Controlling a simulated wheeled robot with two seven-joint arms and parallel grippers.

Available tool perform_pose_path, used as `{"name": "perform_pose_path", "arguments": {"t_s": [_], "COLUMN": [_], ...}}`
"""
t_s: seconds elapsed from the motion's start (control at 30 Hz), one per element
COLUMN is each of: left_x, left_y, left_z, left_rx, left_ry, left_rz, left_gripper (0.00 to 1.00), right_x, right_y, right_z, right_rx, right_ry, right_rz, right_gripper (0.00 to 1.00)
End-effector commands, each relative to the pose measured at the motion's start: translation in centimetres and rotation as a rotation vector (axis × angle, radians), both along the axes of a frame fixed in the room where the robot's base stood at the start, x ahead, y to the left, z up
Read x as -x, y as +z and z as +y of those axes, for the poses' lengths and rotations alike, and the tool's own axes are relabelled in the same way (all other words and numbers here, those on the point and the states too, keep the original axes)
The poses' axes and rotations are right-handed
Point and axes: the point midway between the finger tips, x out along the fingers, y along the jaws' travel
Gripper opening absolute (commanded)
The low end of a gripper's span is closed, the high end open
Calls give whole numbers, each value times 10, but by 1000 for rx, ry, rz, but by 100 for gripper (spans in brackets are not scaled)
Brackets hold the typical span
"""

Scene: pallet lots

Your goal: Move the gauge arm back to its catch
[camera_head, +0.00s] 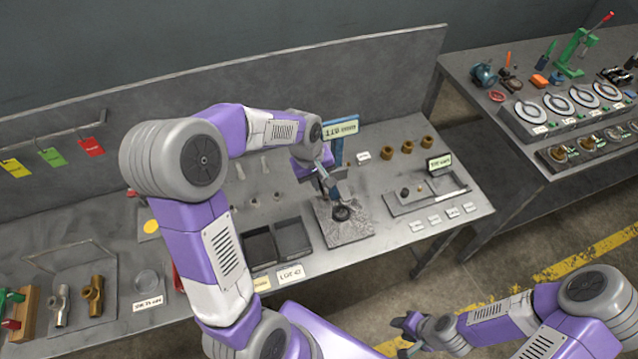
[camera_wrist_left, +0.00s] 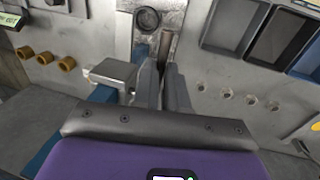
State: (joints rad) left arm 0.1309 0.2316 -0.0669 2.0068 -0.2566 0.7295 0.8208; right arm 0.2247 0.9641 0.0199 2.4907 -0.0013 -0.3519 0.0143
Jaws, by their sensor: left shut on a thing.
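The gauge stand has a blue post (camera_head: 337,150) with a "110 mm" sign and a grey base plate (camera_head: 347,232) bearing a dark round seat (camera_head: 341,213). In the left wrist view the post (camera_wrist_left: 140,52) rises beside my fingers, with a grey block (camera_wrist_left: 113,73) at its side. My left gripper (camera_head: 332,185) is at the stand, above the plate. In the wrist view its fingers (camera_wrist_left: 166,88) are shut on a slim brownish bar, the gauge arm (camera_wrist_left: 168,46). The catch cannot be made out. My right gripper (camera_head: 405,325) hangs over the floor, away from the bench; its finger gap is unclear.
Two dark trays (camera_head: 277,259) stand left of the plate. Several brass rings (camera_head: 408,147) lie at the back right, beyond a grey fixture (camera_head: 425,198) with a small sign. A second bench (camera_head: 460,68) with dials stands right. White labels line the front edge.

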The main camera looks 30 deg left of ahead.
Motion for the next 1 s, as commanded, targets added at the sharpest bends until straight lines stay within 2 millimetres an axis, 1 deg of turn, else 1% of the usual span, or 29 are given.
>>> {"name": "perform_pose_path", "arguments": {"t_s": [0.03, 0.1, 0.2, 0.3, 0.47, 0.8, 0.83, 0.97, 1.0], "left_x": [-1, -1, -1, -1, -1, -3, -3, -2, -2], "left_y": [19, 30, 42, 50, 56, 58, 58, 57, 56], "left_z": [0, 0, 1, 1, 1, 1, 1, 1, 1], "left_rx": [-1, -1, -1, -1, -1, -2, -2, -1, -1], "left_ry": [0, 0, 0, 1, 0, 2, 2, 1, 1], "left_rz": [-6, -6, -6, -6, -6, -13, -13, -9, -8], "left_gripper": [0, 0, 0, 0, 0, 0, 17, 37, 38], "right_x": [0, 0, 0, 0, 0, 0, 0, 0, 0], "right_y": [14, 22, 30, 36, 39, 38, 38, 38, 38], "right_z": [0, 0, 0, 0, 0, 0, 0, 0, 0], "right_rx": [0, 0, 0, 0, 0, 0, 0, 0, 0], "right_ry": [0, 0, 0, 0, 0, 0, 0, 0, 0], "right_rz": [0, 0, 0, 0, 0, 1, 1, 1, 1], "right_gripper": [40, 40, 40, 40, 40, 40, 40, 40, 40]}}
